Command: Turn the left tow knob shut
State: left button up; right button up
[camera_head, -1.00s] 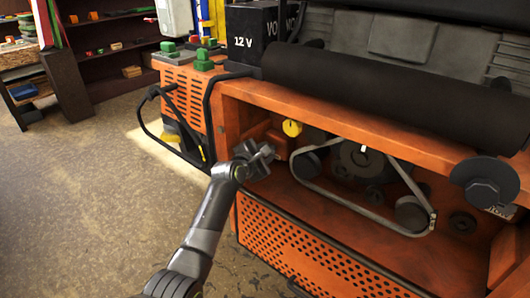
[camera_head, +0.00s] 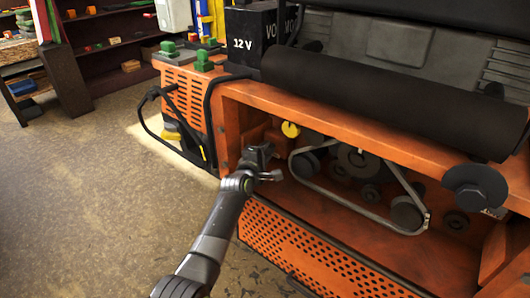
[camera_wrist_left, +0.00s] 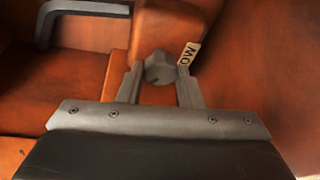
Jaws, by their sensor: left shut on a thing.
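The left tow knob (camera_wrist_left: 160,66) is a small dark grey knob on an orange block in the left wrist view. A pale label (camera_wrist_left: 188,54) with dark letters, partly cut off, is beside it. My left gripper (camera_wrist_left: 159,78) has one finger on each side of the knob and is shut on it. In the head view my left gripper (camera_head: 268,164) is at the left end of the mower's open orange bay and hides the knob there. The knob's turn angle cannot be read. My right gripper is not in view.
A yellow cap (camera_head: 291,129) is just above and right of my left gripper. A belt (camera_head: 330,196) on pulleys runs to its right. The orange bay frame (camera_head: 228,130) stands close on the left. A dark bent bar (camera_wrist_left: 90,9) is at upper left in the wrist view.

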pick_arm(q)
jog(key=shift+f, duration=0.15)
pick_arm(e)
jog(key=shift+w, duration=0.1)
pick_arm(q)
jog(key=o, duration=1)
jog(key=shift+s+a+r+p, duration=0.15)
jog(key=shift+s+r+p, duration=0.1)
jog(key=shift+s+p, duration=0.25)
jog(key=p+v, duration=0.3)
jog(key=v, duration=0.2)
jog(key=shift+s+a+r+p, duration=0.1)
jog(key=shift+r+p, duration=0.05)
jog(key=shift+p, duration=0.25)
jog(key=shift+f+p+v, duration=0.15)
jog(key=shift+p+v, duration=0.75)
jog(key=shift+v, duration=1.9)
jog(key=shift+f+p+v, duration=0.15)
jog(key=shift+p+v, duration=0.7)
jog(key=shift+v, duration=1.95)
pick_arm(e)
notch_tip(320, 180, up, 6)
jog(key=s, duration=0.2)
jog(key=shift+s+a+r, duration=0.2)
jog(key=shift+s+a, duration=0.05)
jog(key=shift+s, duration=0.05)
